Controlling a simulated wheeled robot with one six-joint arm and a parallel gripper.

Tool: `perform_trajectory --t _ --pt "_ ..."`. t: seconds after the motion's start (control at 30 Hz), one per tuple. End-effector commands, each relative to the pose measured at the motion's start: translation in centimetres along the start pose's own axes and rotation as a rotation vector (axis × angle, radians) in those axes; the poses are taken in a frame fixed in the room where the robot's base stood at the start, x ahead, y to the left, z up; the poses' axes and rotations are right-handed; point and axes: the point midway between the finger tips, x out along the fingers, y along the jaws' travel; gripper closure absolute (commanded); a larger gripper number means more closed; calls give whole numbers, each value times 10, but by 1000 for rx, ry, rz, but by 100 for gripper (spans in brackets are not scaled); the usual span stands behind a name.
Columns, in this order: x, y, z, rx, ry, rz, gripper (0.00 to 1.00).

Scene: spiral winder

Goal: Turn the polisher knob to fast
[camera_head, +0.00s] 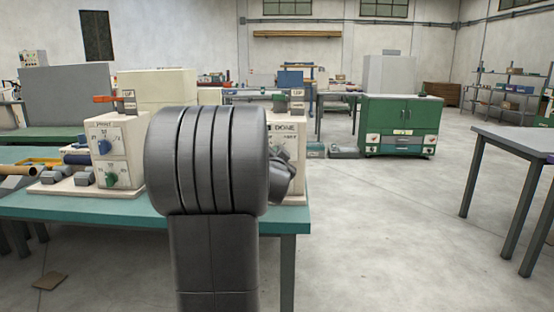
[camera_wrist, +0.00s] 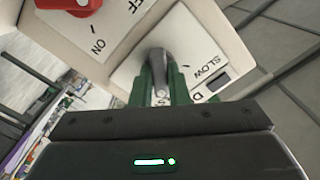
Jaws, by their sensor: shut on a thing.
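The grey knob (camera_wrist: 158,58) sits on a white plate (camera_wrist: 127,72) with the word SLOW printed at its right. In the wrist view, the green fingers of my gripper (camera_wrist: 163,78) are shut on this knob, one on either side. The fingers hide part of the plate and its other lettering. I cannot tell which mark the knob points to. A red switch (camera_wrist: 72,4) on a second white plate, marked ON and OFF, is at the upper left. In the head view my dark arm blocks the middle, and the knob and fingertips cannot be made out.
A cream box (camera_head: 290,130) stands partly hidden behind my arm on the teal bench (camera_head: 273,222). Another cream box (camera_head: 118,150) with a blue and a green knob stands at left. A green cabinet (camera_head: 400,126) is farther back. Open floor lies to the right, before a grey table (camera_head: 512,138).

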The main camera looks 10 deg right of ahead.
Motion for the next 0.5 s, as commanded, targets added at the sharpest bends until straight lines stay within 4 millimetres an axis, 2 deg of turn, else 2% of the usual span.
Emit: perform_trajectory --t 0.37,0.4,0.47,0.5 --pt "0 -1 -1 5 3 -2 100" --pt "0 -1 -1 5 3 -1 78" --pt "0 -1 -1 5 2 -1 66" --pt "0 -1 -1 5 2 -1 64"
